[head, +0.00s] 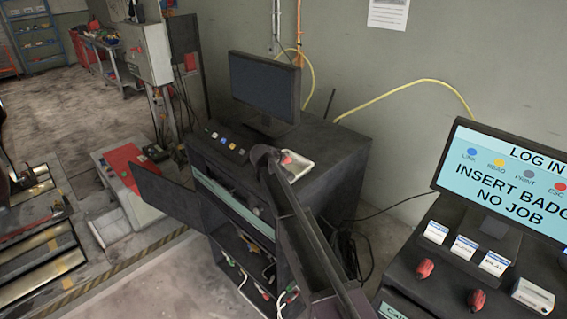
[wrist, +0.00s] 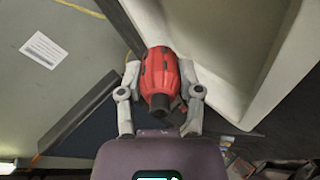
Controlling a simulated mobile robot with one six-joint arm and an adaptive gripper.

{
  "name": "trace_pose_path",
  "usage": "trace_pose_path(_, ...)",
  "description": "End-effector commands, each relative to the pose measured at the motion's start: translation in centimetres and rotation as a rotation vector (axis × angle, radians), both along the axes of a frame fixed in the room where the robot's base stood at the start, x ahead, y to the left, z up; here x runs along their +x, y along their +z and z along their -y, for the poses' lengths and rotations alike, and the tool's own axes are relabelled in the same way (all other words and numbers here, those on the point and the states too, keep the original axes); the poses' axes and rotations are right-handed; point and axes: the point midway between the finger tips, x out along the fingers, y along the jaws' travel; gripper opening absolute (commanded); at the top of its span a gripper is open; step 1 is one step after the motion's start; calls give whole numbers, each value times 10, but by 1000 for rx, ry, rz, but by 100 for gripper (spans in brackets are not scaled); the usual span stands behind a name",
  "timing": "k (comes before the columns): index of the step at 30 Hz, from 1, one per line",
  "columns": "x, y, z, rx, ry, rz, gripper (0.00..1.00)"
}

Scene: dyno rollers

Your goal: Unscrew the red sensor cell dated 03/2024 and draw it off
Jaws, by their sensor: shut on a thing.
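My gripper (wrist: 160,74) is shut around a red cylindrical part (wrist: 158,66) with dark slots and a black end, seemingly the red sensor cell. One grey finger is on each side of it. No date can be read on it. A pale tray-like holder (wrist: 226,66) stands close on the right in the wrist view; I cannot tell whether the cell touches it. In the head view a small white tray (head: 300,166) with a bit of red in it sits on the dark cabinet (head: 335,150), beside my arm. My gripper is not clearly made out there.
A dark monitor (head: 264,85) and a row of coloured buttons (head: 226,143) are on the cabinet. Its door (head: 168,196) hangs open, with cables inside. At the right, a console screen (head: 510,165) reads "INSERT BADGE, NO JOB"; two red parts (head: 425,268) sit below it.

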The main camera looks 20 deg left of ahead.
Motion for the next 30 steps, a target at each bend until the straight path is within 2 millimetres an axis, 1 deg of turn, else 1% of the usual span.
trace_pose_path(1, 5, -3, -2, 0, 0, 0, 0)
trace_pose_path(2, 5, -5, -2, 0, 0, 0, 0)
trace_pose_path(3, 3, -9, -1, 0, 0, 0, 0)
trace_pose_path(9, 3, -18, -1, 0, 1, 1, 0)
trace_pose_path(24, 2, -21, -2, 0, 2, 0, 0)
trace_pose_path(25, 2, -21, -2, 0, 2, 0, 49)
trace_pose_path(26, 2, -21, -2, 0, 2, 0, 58)
trace_pose_path(27, 2, -21, -2, 0, 2, 0, 70)
trace_pose_path(29, 2, -21, -2, 0, 2, 0, 86)
trace_pose_path(30, 2, -21, -2, 0, 2, 0, 86)
